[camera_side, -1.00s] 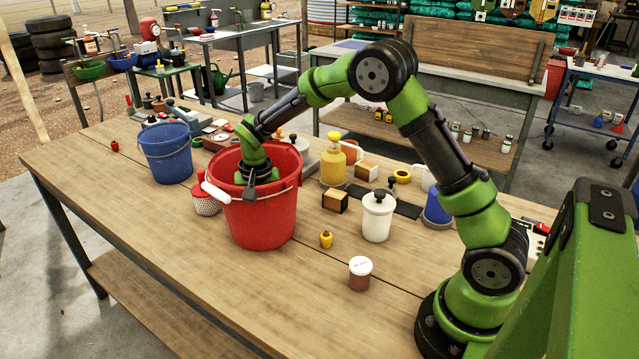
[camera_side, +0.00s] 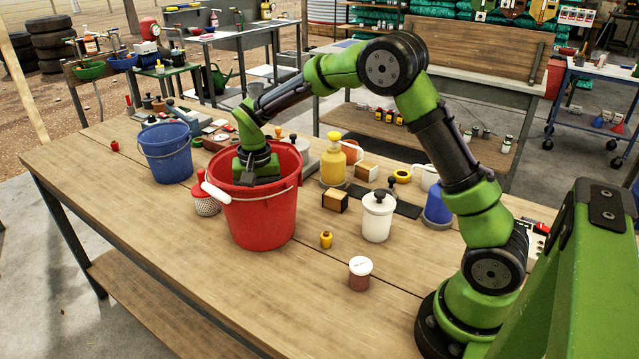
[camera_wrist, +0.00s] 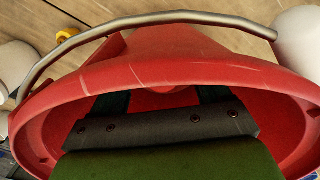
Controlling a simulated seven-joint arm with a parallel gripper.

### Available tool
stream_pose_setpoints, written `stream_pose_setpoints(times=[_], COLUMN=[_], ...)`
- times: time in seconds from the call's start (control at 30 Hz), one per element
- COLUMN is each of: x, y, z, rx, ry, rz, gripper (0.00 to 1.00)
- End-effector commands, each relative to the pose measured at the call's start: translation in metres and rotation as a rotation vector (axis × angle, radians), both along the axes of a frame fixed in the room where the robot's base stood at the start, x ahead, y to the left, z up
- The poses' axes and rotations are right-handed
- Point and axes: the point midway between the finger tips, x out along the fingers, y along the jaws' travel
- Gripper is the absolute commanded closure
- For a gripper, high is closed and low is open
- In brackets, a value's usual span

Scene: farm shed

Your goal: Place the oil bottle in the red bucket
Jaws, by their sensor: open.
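The red bucket (camera_side: 262,218) stands upright on the wooden table, its wire handle with a white grip hanging over the near side. My gripper (camera_wrist: 163,103) is over the bucket mouth, fingers pointing down inside the rim. In the side view my gripper's body shows above the bucket, and its fingertips are hidden by the wall. The jaws are open, with a dark green finger at each side in the wrist view. No oil bottle can be made out in the bucket, whose floor is hidden. A yellow bottle (camera_side: 333,165) stands right of the bucket; I cannot tell if it is the oil bottle.
A blue bucket (camera_side: 165,155) stands left of the red one. A red-and-white mesh object (camera_side: 206,203) is close by the bucket. The table's front left is clear.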

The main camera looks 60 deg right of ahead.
Motion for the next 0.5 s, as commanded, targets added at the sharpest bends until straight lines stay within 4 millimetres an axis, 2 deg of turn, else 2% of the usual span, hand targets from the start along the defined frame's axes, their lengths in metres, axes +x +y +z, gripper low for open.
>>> stream_pose_setpoints(times=[0.03,0.2,0.33,0.5], x=[0.002,0.002,0.001,0.0], y=[0.0,0.001,0.001,0.001], z=[0.015,0.053,0.075,0.091], rx=[-0.001,0.0,0.0,0.001], ry=[-0.008,-0.008,-0.007,-0.006], rz=[0.0,0.001,0.001,0.001], gripper=[0.23,0.23,0.23,0.23])
